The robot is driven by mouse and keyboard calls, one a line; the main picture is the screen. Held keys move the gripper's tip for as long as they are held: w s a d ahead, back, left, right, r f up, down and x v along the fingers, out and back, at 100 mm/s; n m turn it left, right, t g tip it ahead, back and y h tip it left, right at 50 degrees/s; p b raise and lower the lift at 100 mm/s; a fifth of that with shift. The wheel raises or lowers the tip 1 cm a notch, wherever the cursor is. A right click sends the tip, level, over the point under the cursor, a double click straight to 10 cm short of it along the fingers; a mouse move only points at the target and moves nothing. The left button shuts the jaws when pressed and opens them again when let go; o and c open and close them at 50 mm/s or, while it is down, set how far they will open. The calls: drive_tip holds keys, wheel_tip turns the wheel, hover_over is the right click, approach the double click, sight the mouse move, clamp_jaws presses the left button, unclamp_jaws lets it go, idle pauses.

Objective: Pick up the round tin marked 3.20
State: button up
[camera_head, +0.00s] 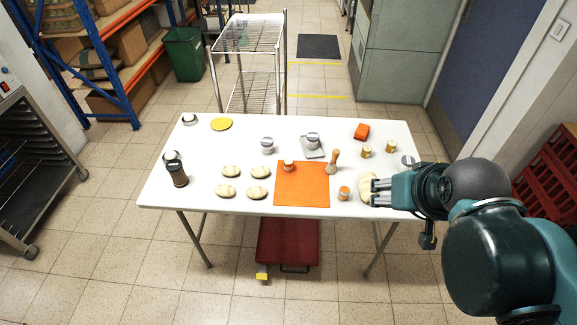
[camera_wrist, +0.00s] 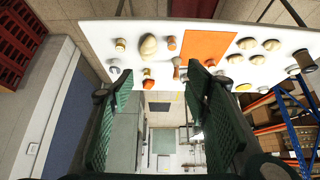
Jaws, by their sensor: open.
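Several small round tins and jars stand on the white table (camera_head: 150,195); I cannot read any marking, so I cannot tell which is marked 3.20. A grey-lidded tin (camera_head: 268,146) stands at centre, another (camera_head: 313,138) on a grey plate, and others at back left (camera_head: 190,119) and right (camera_head: 408,160). Small jars stand on the orange mat (camera_head: 302,190), at its right (camera_head: 344,193) and at back right (camera_head: 365,151) (camera_head: 391,147). My gripper (camera_head: 376,191) is open over the table's right end, overlapping a pale bun (camera_head: 366,182) in view. In the wrist view its fingers (camera_wrist: 160,85) are spread, with nothing between them.
Several pale buns (camera_head: 231,171) lie left of the mat. A dark jar (camera_head: 178,174) stands at left, a yellow disc (camera_head: 222,124) behind it. A wooden-handled brush (camera_head: 332,163) and orange block (camera_head: 361,131) are at right. The front left of the table is clear.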

idle(0.4)
drive_tip(key=m+g+h, duration=0.1)
drive_tip(key=m+g, duration=0.6)
drive_tip(key=m, duration=0.9)
hover_over(286, 161)
wheel_tip(286, 161, down, 25)
drive_tip(key=shift+r+b, duration=0.15)
drive_tip(key=shift+b, duration=0.2)
drive_tip(key=shift+w+a+f, duration=0.1)
drive_tip(key=shift+f, duration=0.15)
